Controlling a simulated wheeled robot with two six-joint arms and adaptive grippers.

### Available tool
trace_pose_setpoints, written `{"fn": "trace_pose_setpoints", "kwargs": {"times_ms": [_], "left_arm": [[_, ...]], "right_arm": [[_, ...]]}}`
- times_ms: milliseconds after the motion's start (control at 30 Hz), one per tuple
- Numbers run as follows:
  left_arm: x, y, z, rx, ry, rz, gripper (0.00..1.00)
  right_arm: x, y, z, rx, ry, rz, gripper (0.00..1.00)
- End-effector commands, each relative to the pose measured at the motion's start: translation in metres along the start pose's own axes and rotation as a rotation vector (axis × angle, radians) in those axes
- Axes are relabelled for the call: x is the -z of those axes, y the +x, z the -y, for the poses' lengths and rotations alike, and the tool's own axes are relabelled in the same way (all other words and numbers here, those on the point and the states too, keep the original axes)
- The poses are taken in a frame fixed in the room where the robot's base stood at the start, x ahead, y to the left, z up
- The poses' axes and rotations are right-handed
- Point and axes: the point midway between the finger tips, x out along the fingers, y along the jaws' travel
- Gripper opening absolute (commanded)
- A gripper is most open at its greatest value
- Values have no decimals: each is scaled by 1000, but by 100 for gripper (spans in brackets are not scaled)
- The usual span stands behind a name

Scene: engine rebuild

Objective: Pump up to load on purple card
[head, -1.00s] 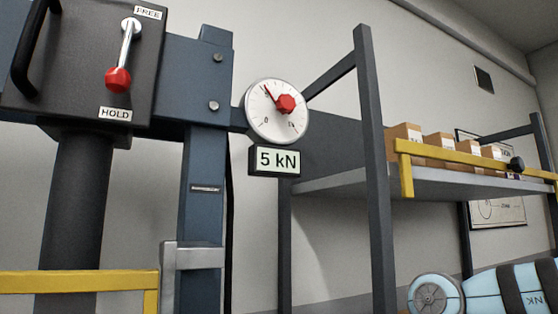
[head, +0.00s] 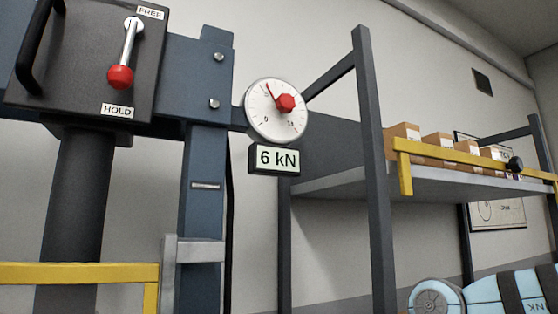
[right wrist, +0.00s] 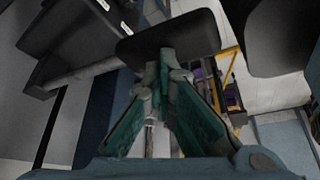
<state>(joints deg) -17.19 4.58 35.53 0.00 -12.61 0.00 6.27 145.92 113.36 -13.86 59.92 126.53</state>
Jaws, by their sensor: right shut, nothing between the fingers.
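The readout under the gauge (head: 274,159) shows 6 kN in the head view. Above it is a round white dial (head: 268,112) with a red knob and a needle pointing up and left. The press's valve lever (head: 122,62) has its red knob down, towards the HOLD label (head: 118,110). In the right wrist view my right gripper (right wrist: 165,62) is shut and empty. Its fingertips meet at a dark, flat bar or pad (right wrist: 172,38); I cannot tell whether they touch it. A small purple patch (right wrist: 232,97) shows behind, too small to read. My left gripper is not in view.
A shelf (head: 350,183) with several cardboard boxes (head: 437,148) and a yellow rail (head: 450,154) stands at the right. A light-blue cylindrical object (head: 495,294) is at the lower right. Another yellow rail (head: 80,272) crosses the lower left.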

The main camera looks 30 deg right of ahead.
Motion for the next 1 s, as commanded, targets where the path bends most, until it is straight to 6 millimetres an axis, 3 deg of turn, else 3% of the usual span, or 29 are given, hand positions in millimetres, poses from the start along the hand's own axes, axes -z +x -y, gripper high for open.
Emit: {"fn": "trace_pose_setpoints", "kwargs": {"times_ms": [167, 467, 567, 800, 1000], "left_arm": [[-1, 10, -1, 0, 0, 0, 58], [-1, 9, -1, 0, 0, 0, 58], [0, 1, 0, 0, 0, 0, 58], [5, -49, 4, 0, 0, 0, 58], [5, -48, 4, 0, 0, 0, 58]], "right_arm": [[-5, 10, 0, 1, 0, 1, 0], [-4, 9, 0, 1, 0, 1, 0], [0, 1, 0, 1, 0, 1, 0], [23, -48, 0, 1, 0, 0, 0], [23, -47, 0, 1, 0, 0, 0]]}}
